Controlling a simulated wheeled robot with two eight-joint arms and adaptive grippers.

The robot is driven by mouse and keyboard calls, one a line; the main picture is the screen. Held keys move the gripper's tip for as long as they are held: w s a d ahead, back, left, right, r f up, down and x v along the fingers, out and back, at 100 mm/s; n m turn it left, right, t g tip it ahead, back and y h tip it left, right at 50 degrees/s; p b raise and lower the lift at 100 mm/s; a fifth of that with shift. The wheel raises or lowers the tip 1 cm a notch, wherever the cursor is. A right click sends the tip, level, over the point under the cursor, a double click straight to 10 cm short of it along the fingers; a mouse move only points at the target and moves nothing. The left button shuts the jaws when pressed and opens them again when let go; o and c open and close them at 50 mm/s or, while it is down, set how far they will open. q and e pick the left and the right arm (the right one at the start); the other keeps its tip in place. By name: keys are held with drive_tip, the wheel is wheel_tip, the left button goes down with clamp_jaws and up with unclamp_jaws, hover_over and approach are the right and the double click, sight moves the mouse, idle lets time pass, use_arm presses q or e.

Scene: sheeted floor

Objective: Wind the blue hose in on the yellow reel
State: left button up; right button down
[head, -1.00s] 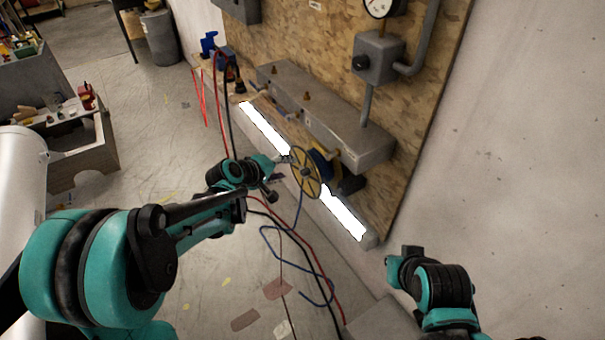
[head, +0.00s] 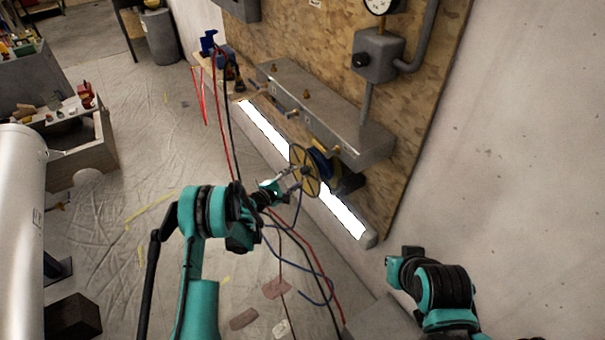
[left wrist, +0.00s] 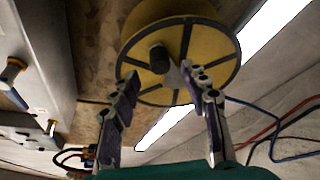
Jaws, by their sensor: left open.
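The yellow reel (head: 305,168) is mounted on the wall below the grey metal box, with blue hose wound behind its spoked face. In the left wrist view the reel (left wrist: 205,45) fills the upper middle, with a dark crank knob (left wrist: 159,58) standing out from its face. The blue hose (head: 322,298) hangs from the reel and lies in loose bends on the floor. My left gripper (head: 294,182) is in front of the reel's face; in the left wrist view its open fingers (left wrist: 168,92) are spread below the knob, with nothing between them. My right gripper is not clearly visible.
Red and black hoses (head: 298,238) run along the floor near the blue one. A bright light strip (head: 343,211) lies along the wall base behind the reel. The grey metal box (head: 330,118) projects above the reel. Open floor (head: 130,190) lies to the left.

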sight(302, 173)
use_arm(q)
drive_tip(key=b+x, duration=0.1)
drive_tip(key=x, duration=0.4)
drive_tip(key=shift+w+d+f, duration=0.1)
drive_tip(key=shift+w, duration=0.15)
clamp_jaws()
